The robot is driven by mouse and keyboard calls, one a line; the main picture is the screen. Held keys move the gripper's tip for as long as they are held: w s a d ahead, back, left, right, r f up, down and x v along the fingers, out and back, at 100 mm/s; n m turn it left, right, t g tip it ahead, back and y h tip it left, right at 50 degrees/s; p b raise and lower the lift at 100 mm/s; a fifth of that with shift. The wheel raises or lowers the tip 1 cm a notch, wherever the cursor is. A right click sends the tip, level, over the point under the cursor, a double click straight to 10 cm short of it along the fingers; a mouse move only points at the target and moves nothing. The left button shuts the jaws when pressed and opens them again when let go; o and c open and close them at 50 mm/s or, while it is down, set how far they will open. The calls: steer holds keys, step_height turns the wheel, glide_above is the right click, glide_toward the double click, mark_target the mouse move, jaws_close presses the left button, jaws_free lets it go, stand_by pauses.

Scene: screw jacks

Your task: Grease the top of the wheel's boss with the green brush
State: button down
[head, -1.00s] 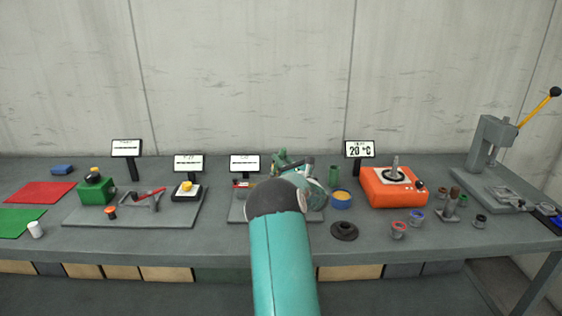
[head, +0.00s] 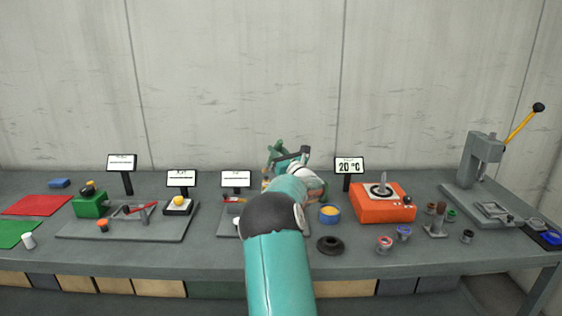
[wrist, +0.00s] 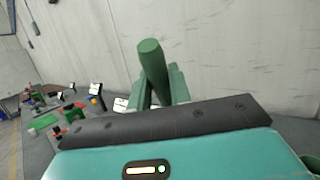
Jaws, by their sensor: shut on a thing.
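In the wrist view, my gripper (wrist: 158,92) is shut on the green brush (wrist: 152,58), whose thick round handle stands up between the green fingers. The bristles are hidden. In the head view, my gripper (head: 276,154) is above the rear middle of the bench, beyond my arm, and little of the brush can be told apart from it. A dark round disc with a raised hub (head: 330,245), perhaps the wheel with its boss, lies flat near the front edge. My gripper is well behind and left of it, apart from it.
A blue tub with a yellow top (head: 329,214) stands behind the disc. An orange unit (head: 384,207) and small cups are right of it; a grey press (head: 484,170) stands far right. A grey plate with a green box (head: 90,206) is at left. Small signs line the back.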

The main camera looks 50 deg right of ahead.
steer(key=shift+w+r, duration=0.3)
steer(key=shift+r, duration=0.3)
steer(key=shift+s+r, duration=0.2)
steer(key=shift+r, duration=0.1)
steer(key=shift+w, duration=0.1)
